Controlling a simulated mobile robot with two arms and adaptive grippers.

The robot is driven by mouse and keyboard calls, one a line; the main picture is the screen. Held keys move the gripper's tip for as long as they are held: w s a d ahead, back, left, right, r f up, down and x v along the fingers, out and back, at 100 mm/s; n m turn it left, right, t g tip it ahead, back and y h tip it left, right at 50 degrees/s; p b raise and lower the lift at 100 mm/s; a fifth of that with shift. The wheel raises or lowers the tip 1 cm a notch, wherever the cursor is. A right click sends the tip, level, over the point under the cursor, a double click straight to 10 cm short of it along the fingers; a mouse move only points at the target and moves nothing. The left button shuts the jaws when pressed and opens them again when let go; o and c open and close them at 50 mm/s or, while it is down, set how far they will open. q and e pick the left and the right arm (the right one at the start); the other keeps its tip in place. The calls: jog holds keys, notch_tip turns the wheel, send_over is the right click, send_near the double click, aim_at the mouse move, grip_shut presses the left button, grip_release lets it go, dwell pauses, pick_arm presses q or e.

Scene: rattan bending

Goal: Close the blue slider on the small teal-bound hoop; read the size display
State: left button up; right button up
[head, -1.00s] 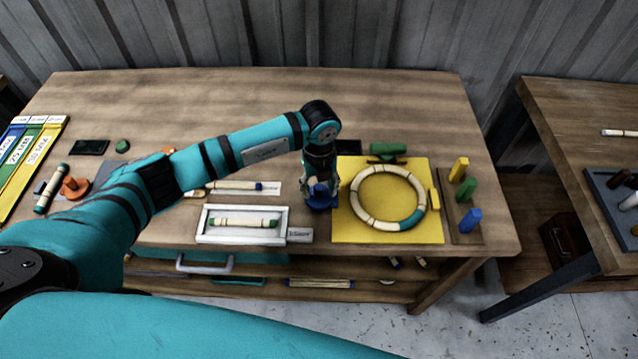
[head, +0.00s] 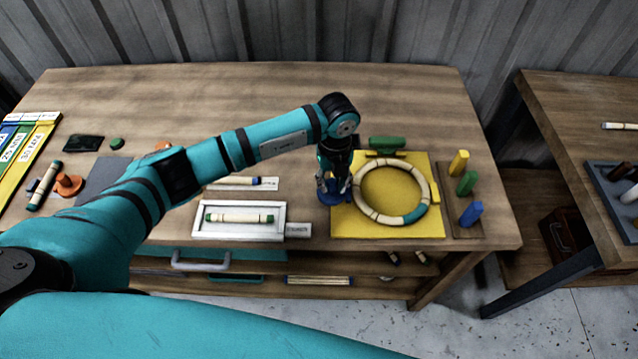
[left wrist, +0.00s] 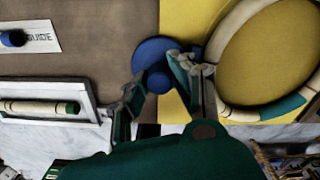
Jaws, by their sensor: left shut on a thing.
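The small pale hoop (head: 385,218) with a teal binding (head: 413,215) lies flat on a yellow board (head: 430,234). It also shows in the left wrist view (left wrist: 238,115). The blue slider (head: 330,199) is a round blue piece at the board's left edge, left of the hoop. It shows better in the left wrist view (left wrist: 150,52). My left gripper (head: 335,190) points down over the slider and is shut on its knob; the fingers partly hide it. I cannot tell whether slider and hoop touch. No readable size display shows. My right gripper is out of view.
A green block (head: 387,142) stands behind the hoop. Yellow (head: 459,163), green (head: 467,183) and blue (head: 470,214) blocks stand on a strip at the right. A white tray (head: 238,237) holds a rattan piece at the left front. The table's back is clear.

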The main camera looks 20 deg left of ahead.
aim_at(337, 191)
pick_arm(q)
jog(key=shift+w+d, duration=0.1)
jog(key=shift+d, duration=0.4)
jog(key=shift+r, duration=0.15)
jog(key=o, duration=1)
jog(key=shift+w+d, duration=0.15)
jog(key=shift+d, duration=0.25)
jog(key=shift+c, duration=0.2)
jog(key=shift+a, duration=0.1)
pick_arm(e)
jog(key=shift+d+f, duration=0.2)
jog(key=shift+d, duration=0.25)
pick_arm(q)
jog(key=shift+a, duration=0.1)
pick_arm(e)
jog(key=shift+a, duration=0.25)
pick_arm(q)
notch_tip(337, 191, up, 12)
